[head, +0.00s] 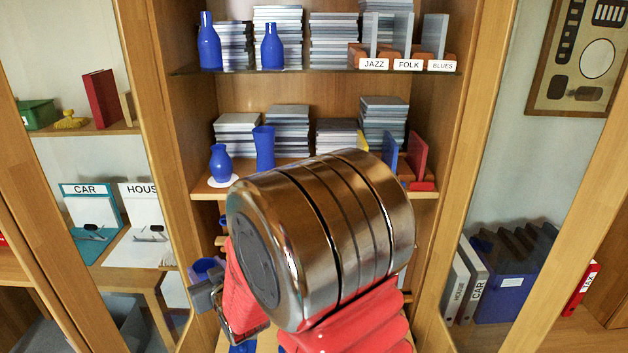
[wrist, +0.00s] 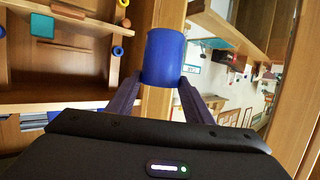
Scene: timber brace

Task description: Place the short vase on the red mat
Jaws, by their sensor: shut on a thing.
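My gripper (head: 207,295) is at the lower left of the head view, in front of the cabinet and beside its left frame. It is shut on a short blue vase (head: 206,267), whose rim partly shows there. In the wrist view the short blue vase (wrist: 164,57) is a plain cylinder between the two fingers of my gripper (wrist: 164,88). It is held clear of the shelves.
A round blue vase (head: 221,162) stands on a white mat on the middle shelf, beside a taller flared blue vase (head: 264,148). Blue bottles (head: 209,42) stand on the upper shelf. Disc stacks and a red divider (head: 418,156) fill the rest. Open cabinet doors flank both sides.

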